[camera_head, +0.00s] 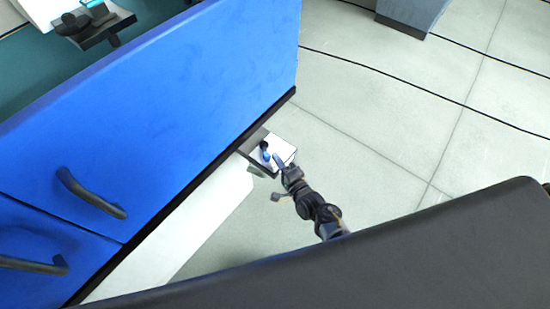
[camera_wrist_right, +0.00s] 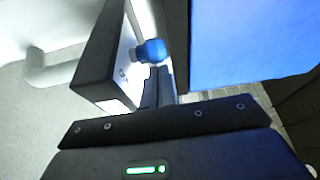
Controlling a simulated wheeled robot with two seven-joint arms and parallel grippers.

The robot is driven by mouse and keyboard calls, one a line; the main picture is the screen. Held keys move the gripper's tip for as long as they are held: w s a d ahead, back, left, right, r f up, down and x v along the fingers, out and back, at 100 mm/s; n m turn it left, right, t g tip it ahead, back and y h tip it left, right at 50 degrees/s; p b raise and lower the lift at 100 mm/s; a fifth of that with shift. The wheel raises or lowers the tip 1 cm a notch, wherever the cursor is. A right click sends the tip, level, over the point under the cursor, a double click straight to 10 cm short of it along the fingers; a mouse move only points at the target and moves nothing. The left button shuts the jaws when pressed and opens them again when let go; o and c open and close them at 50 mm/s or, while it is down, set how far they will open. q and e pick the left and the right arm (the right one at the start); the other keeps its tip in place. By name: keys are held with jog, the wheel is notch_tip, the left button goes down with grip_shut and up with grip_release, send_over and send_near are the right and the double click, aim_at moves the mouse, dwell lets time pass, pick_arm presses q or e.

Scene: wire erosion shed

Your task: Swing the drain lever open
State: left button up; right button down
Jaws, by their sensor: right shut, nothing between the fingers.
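The drain lever shows by its blue knob (camera_head: 266,154), low down beside the far lower corner of the blue cabinet. In the right wrist view the blue knob (camera_wrist_right: 152,50) stands out from a dark-sided box with a pale face (camera_wrist_right: 94,55). My right gripper (camera_head: 277,158) is shut and empty, with its tips close to the knob. I cannot tell whether they touch it. The lever's arm is mostly hidden behind the knob and the fingers. My left gripper is not in view.
The blue cabinet (camera_head: 170,90) with dark handles (camera_head: 90,194) fills the left side, close to my right gripper. A white panel (camera_head: 165,235) lies along its lower edge. Dark cables (camera_head: 400,80) cross the pale floor.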

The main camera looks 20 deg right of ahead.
jog(key=shift+s+a+f+y, duration=0.1)
jog(key=shift+s+a+y, duration=0.1)
jog(key=shift+a, duration=0.4)
jog(key=shift+s+a+y, duration=0.1)
jog(key=shift+s+a, duration=0.05)
jog(key=shift+a, duration=0.45)
jog(key=shift+f, duration=0.1)
jog(key=shift+d, duration=0.1)
jog(key=d, duration=0.2)
jog(key=d+p, duration=0.1)
jog(key=d, duration=0.2)
jog(key=shift+s, duration=0.2)
jog(key=s+a+b, duration=0.1)
jog(key=s+a, duration=0.3)
jog(key=s, duration=0.4)
jog(key=shift+s+a+r, duration=0.15)
jog(key=shift+a+r, duration=0.05)
jog(key=shift+a, duration=0.05)
